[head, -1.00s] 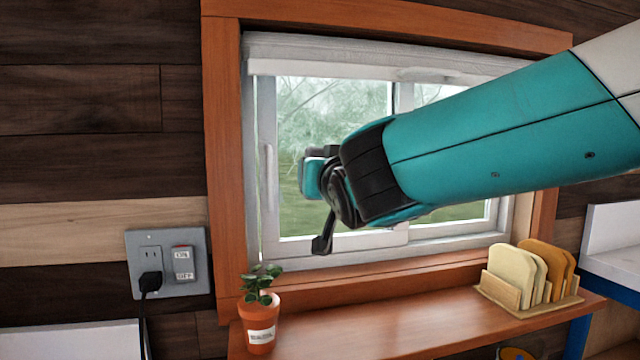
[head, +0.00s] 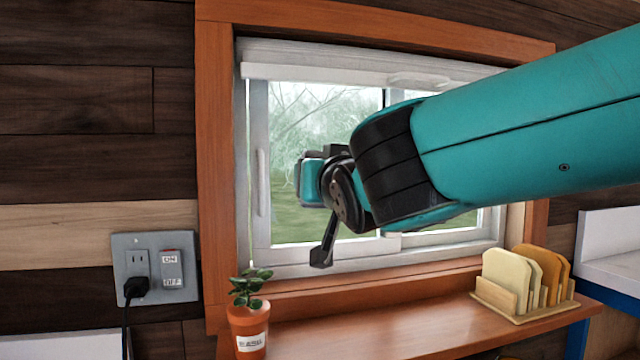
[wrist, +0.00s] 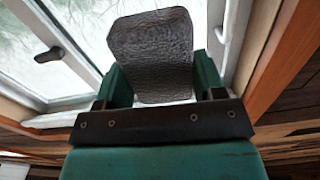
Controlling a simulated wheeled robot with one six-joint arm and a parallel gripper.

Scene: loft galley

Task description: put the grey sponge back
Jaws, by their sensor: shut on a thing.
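The grey sponge (wrist: 152,45) is a dark, rough-textured slab with rounded corners. In the wrist view it stands between the two teal fingers of my gripper (wrist: 163,82), which is shut on it. In the head view my gripper (head: 311,181) is held up in front of the window, above the shelf and left of the rack. The sponge cannot be made out there. A light wooden rack (head: 498,300) stands on the right part of the shelf, holding several upright cream and orange slabs (head: 514,276).
A wooden shelf (head: 390,328) runs below the window (head: 290,110), mostly bare in the middle. A potted plant (head: 248,322) stands at its left end. A socket and switch plate (head: 155,267) with a plugged-in cord is on the left wall. White furniture (head: 610,245) is at the right edge.

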